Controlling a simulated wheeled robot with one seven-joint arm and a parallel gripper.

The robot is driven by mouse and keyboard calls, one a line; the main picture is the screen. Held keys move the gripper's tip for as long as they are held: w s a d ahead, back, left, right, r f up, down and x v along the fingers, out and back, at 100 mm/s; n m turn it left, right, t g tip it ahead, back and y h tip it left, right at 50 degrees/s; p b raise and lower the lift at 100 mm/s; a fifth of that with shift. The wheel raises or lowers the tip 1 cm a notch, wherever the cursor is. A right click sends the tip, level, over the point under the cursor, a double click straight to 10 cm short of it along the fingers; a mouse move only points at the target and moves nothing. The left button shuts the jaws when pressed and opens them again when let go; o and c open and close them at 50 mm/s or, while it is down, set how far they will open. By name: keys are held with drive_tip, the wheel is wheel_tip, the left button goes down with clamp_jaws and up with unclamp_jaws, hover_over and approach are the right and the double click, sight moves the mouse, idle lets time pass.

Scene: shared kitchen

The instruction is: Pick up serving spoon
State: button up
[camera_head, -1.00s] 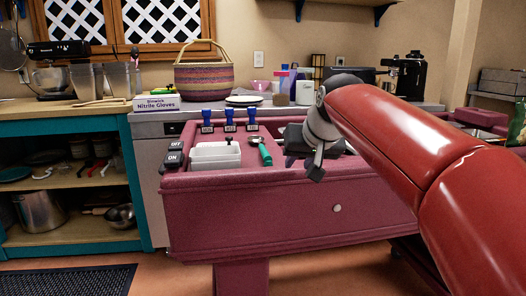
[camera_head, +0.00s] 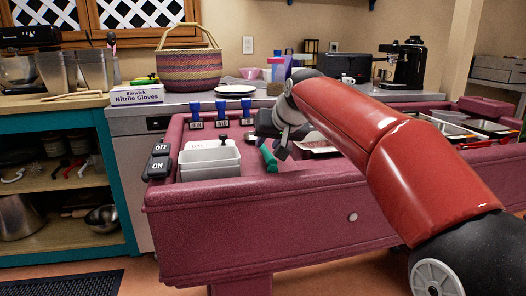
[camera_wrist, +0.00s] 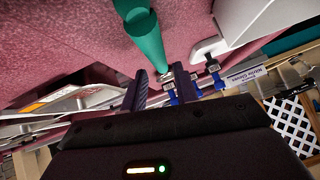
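The serving spoon has a green handle (camera_head: 268,158) and lies on the pink cart top (camera_head: 230,192), right of a white bin. My gripper (camera_head: 274,146) is low over the cart and hides most of the spoon in the head view. In the wrist view the green handle (camera_wrist: 145,35) runs from the top edge toward my gripper (camera_wrist: 160,82). The fingers are apart, with the spoon's metal part in line with the gap between them. I see no grip on it, and cannot tell how far the fingertips are from it.
The white bin (camera_head: 209,161) stands close to the left of the spoon, with ON and OFF switches (camera_head: 158,160) beside it. Other pans (camera_head: 487,127) sit farther right.

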sight(265, 146)
drive_tip(key=x, duration=0.3)
drive_tip(key=shift+a+f, duration=0.1)
drive_tip(key=shift+f, duration=0.1)
drive_tip(key=shift+c, duration=0.2)
clamp_jaws()
drive_tip(key=shift+r, duration=0.15)
